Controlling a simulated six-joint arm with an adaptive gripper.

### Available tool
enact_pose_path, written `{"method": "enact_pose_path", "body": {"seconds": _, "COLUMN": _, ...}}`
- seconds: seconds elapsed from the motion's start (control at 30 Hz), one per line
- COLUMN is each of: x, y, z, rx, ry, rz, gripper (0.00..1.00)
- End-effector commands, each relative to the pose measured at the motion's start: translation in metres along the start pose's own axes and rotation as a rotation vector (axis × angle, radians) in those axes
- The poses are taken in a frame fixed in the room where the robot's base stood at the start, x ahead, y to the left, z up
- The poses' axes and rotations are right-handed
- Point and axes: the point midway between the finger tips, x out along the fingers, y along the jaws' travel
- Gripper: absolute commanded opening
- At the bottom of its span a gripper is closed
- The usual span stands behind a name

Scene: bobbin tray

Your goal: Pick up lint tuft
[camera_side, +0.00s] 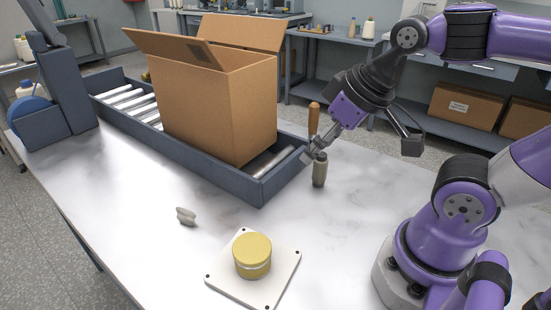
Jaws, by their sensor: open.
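A small grey-beige lump (186,215), which looks like the lint tuft, lies on the marble-look table (130,185), left of centre and in front of the conveyor. My gripper (308,158) is well to the right of it and higher, pointing down and to the left beside the conveyor's right end. Its jaws are open, and nothing shows clearly between them. A wooden handle (314,118) and a dark grey-green cylinder (319,172) appear right by the fingers. I cannot tell whether the fingers touch them.
A yellow-topped round bobbin (252,250) sits on a white square plate (228,282) at the front. An open cardboard box (215,105) stands on a blue-grey roller conveyor (240,186) at the back. The table between the lump and the cylinder is clear.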

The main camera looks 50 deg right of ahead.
Motion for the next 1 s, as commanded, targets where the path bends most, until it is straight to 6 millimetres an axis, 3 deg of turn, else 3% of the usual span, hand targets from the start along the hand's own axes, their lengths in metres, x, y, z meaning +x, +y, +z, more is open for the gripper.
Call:
{"method": "enact_pose_path", "body": {"seconds": 0.13, "x": 0.003, "y": -0.003, "z": -0.007, "rx": -0.008, "ry": -0.002, "rz": -0.006, "gripper": 0.65}}
{"method": "enact_pose_path", "body": {"seconds": 0.27, "x": 0.020, "y": -0.017, "z": -0.034, "rx": -0.036, "ry": -0.005, "rz": -0.025, "gripper": 0.65}}
{"method": "enact_pose_path", "body": {"seconds": 0.4, "x": 0.056, "y": -0.047, "z": -0.074, "rx": -0.083, "ry": 0.001, "rz": -0.053, "gripper": 0.65}}
{"method": "enact_pose_path", "body": {"seconds": 0.53, "x": 0.096, "y": -0.081, "z": -0.098, "rx": -0.126, "ry": 0.012, "rz": -0.074, "gripper": 0.65}}
{"method": "enact_pose_path", "body": {"seconds": 0.73, "x": 0.138, "y": -0.117, "z": -0.110, "rx": -0.167, "ry": 0.026, "rz": -0.093, "gripper": 0.65}}
{"method": "enact_pose_path", "body": {"seconds": 1.0, "x": 0.178, "y": -0.126, "z": -0.111, "rx": -0.172, "ry": 0.026, "rz": -0.094, "gripper": 0.65}}
